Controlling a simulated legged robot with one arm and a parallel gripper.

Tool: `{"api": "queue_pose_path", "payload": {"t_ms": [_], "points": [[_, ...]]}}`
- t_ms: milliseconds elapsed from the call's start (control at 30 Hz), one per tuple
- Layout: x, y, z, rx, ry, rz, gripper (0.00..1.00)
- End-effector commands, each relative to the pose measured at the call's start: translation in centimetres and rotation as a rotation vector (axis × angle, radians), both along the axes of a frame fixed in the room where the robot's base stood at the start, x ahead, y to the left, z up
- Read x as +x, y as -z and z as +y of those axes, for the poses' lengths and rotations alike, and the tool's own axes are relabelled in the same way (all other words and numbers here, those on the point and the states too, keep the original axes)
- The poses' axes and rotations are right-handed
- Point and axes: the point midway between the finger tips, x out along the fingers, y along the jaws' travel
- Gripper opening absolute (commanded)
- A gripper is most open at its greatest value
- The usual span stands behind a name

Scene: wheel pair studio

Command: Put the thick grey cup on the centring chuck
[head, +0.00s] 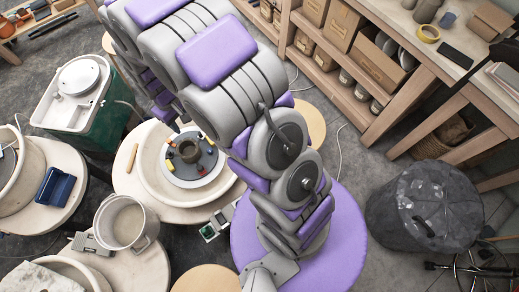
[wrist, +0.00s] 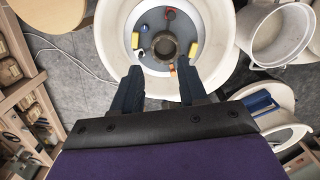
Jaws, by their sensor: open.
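The centring chuck (head: 206,169) is a round grey disc with a pale rim and small yellow, red and dark pieces on it. It sits in a white wheel basin, and it also shows in the wrist view (wrist: 146,24). A thick-walled, grey-brown cup (head: 189,152) stands at the middle of the chuck, seen from above with a dark hollow; it also shows in the wrist view (wrist: 165,46). My gripper (wrist: 158,66) is open, its two dark fingers apart and empty between the camera and the cup's near side. I cannot tell the fingers' height above the chuck.
The white basin (head: 150,178) surrounds the chuck. A pale bucket (head: 124,222) stands at its front left, and a blue object (head: 56,187) lies on another wheel. A dark lidded bin (head: 425,205) and wooden shelves (head: 345,75) stand to the right.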

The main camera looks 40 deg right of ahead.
Motion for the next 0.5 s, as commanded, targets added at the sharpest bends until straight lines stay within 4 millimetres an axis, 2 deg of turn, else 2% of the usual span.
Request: {"api": "queue_pose_path", "payload": {"t_ms": [33,200,500], "points": [[-0.7,-1.3,-0.5,-0.001,0.013,0.0,0.43],[-3.1,-5.1,-2.0,-0.003,0.054,0.01,0.43],[-8.5,-10.7,-4.4,-0.01,0.127,0.032,0.43]]}}
